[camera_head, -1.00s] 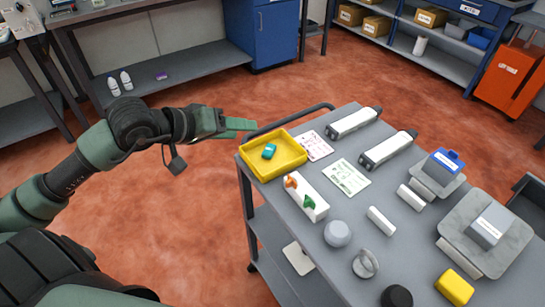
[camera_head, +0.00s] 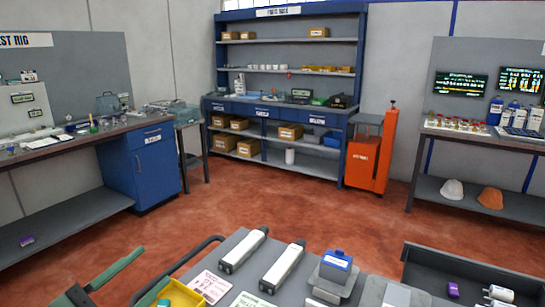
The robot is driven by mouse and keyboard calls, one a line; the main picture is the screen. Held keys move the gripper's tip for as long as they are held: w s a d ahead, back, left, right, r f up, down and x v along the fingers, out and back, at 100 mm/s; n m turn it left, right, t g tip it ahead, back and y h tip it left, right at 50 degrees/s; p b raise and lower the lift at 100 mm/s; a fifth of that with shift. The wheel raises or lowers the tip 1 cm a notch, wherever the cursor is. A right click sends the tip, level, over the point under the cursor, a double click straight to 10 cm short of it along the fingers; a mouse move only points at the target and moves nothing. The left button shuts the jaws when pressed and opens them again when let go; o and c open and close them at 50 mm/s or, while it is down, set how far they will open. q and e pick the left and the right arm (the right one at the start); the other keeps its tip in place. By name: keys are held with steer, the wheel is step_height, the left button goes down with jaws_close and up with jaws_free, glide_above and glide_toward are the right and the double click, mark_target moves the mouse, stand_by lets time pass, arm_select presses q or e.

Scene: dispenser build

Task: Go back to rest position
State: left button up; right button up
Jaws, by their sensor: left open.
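My left gripper (camera_head: 112,272) is at the bottom left of the head view, with its green fingers pointing up and right. It is open, and nothing shows between the fingers. The rest of the left arm is below the frame. My right gripper is not in view.
A dark bin (camera_head: 460,268) is at right. Workbench (camera_head: 75,142), shelf rack (camera_head: 290,95) and orange cabinet (camera_head: 370,155) stand behind open red floor.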

arm_select(q)
steer(key=a+f+n+t+y, duration=0.15)
steer(key=a+n+y, duration=0.35)
steer(key=n, duration=0.7)
steer(key=a+f+n+t+y, duration=0.1)
steer(key=a+n+t+y, duration=0.25)
steer(key=n+y, duration=0.6)
steer(key=s+a+f+n+g+y, duration=0.15)
steer(key=f+n+g, duration=0.25)
steer(key=f+n, duration=0.4)
steer(key=s+a+f+n+g+y, duration=0.15)
steer(key=f+n+g, duration=0.35)
steer(key=n, duration=0.5)
steer(key=s+d+f+n+g+h, duration=0.3)
steer(key=s+d+f+n+g, duration=0.2)
steer(key=s+d+f, duration=0.3)
steer(key=s+d+f+n+g+h, duration=0.4)
steer(key=s+d+f+n, duration=0.2)
steer(key=s+f, duration=0.4)
step_height(320, 180, down, 24)
steer(key=g, duration=0.1)
steer(key=s+a+f+g, duration=0.1)
steer(key=s+f, duration=0.7)
steer(key=f, duration=0.1)
steer(key=s+a+f+m, duration=0.1)
steer(key=s+a+f, duration=0.1)
steer(key=s+f, duration=0.7)
steer(key=shift+s+a+f+g+y, duration=0.2)
steer(key=shift+a+g+y, duration=0.1)
steer(key=shift+g+y, duration=0.1)
